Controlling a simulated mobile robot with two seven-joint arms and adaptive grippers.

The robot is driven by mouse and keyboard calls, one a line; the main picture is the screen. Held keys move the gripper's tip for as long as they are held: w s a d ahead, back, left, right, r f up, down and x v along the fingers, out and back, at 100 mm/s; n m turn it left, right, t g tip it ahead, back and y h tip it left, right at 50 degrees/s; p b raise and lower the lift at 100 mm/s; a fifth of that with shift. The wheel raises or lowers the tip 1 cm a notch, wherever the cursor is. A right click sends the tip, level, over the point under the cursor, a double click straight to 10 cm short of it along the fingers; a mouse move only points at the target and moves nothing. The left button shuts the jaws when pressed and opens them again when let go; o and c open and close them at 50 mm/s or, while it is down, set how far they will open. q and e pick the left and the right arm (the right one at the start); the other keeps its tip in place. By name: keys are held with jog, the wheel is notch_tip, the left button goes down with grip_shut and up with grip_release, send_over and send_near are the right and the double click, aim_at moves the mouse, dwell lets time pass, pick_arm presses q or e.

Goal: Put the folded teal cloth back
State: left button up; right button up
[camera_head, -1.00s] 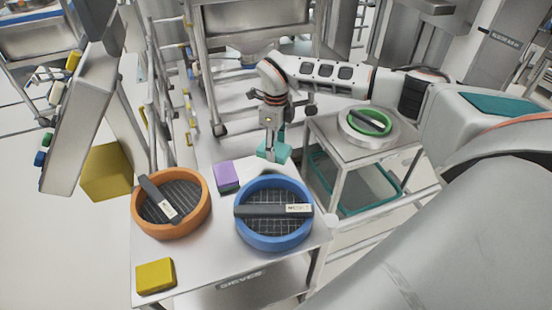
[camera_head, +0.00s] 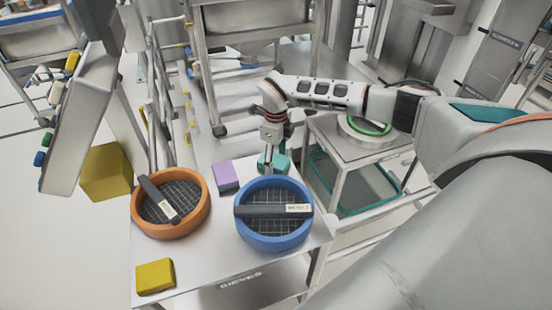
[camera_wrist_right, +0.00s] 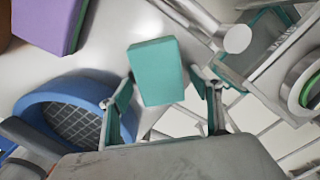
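The folded teal cloth (camera_head: 282,163) is at the back edge of the sieve table, just behind the blue sieve (camera_head: 273,243), partly hidden by my right gripper (camera_head: 272,160). In the right wrist view the cloth (camera_wrist_right: 158,72) is a teal block in front of my right gripper (camera_wrist_right: 166,98). The fingers are spread on either side of its near end. A gap shows on the right; the left finger is close to its edge. I cannot tell whether it touches, or whether the cloth rests fully on the table. My left gripper is not clearly visible.
An orange sieve (camera_head: 205,207), a purple block (camera_head: 226,176) and a yellow block (camera_head: 155,276) share the table (camera_head: 205,265). A side stand (camera_head: 345,149) with a round device stands at right. A cart frame is behind.

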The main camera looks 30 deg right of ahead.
aim_at(276, 161)
notch_tip(276, 161, up, 12)
jog(key=shift+r, duration=0.15)
dwell(0.7)
jog(key=shift+s, duration=0.1)
dwell(0.4)
